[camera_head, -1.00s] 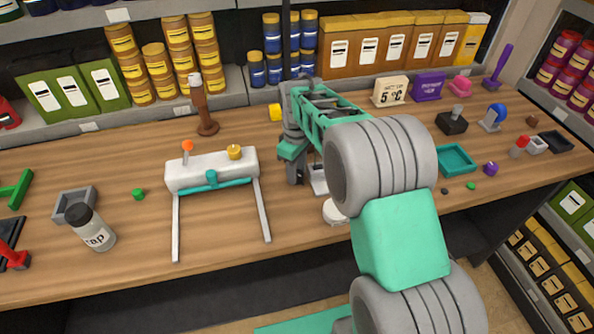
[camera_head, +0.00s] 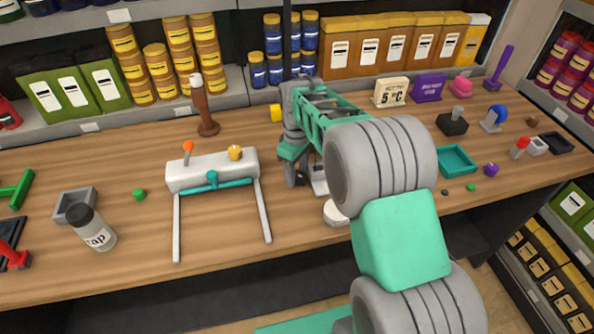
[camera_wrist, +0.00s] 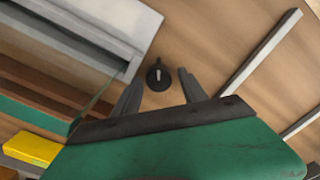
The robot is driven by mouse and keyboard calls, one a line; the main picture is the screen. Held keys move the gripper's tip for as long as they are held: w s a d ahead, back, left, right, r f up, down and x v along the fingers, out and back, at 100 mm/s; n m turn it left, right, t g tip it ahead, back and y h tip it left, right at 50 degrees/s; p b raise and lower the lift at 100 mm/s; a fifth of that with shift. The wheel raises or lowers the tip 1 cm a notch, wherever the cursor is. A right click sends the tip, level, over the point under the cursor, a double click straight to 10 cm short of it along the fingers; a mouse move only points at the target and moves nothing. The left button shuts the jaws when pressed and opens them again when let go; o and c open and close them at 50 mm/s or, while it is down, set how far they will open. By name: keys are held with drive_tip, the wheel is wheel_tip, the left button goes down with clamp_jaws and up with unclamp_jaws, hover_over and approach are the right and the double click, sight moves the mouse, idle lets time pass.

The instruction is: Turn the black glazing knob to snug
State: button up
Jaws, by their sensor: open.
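The black knob (camera_wrist: 153,82) shows in the wrist view as a small round dial with a pale pointer line. It sits by the corner of a grey-white housing (camera_wrist: 100,25), above the wood. My gripper (camera_wrist: 160,75) is open, with one dark finger to the left of the knob and the other to its right. The knob lies in line with the gap between the fingertips. I cannot tell whether either finger touches it. In the head view my arm hides the knob and most of the gripper; part of a pale housing (camera_head: 319,181) shows beside the arm.
A white bar-shaped fixture (camera_head: 211,170) on long legs stands left of my arm, with an orange-tipped lever and a yellow knob. A teal tray (camera_head: 457,160) lies to the right.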

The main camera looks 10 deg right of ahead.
sight(298, 174)
wheel_tip(298, 174, up, 8)
drive_tip(key=p, duration=0.4)
drive_tip(key=shift+d+f+p, duration=0.1)
drive_tip(key=shift+f+p, duration=0.05)
drive_tip(key=shift+p, duration=0.15)
drive_tip(key=shift+r, duration=0.25)
drive_tip(key=s+r+m+t, duration=0.2)
drive_tip(key=s+r+m, duration=0.2)
drive_tip(key=s, duration=0.5)
drive_tip(key=s+r+m+t, duration=0.2)
drive_tip(key=s+r+m, duration=0.2)
drive_tip(key=s, duration=0.6)
drive_tip(key=shift+r+m+t, duration=0.3)
drive_tip(key=shift+r, duration=0.2)
drive_tip(key=shift+s, duration=0.1)
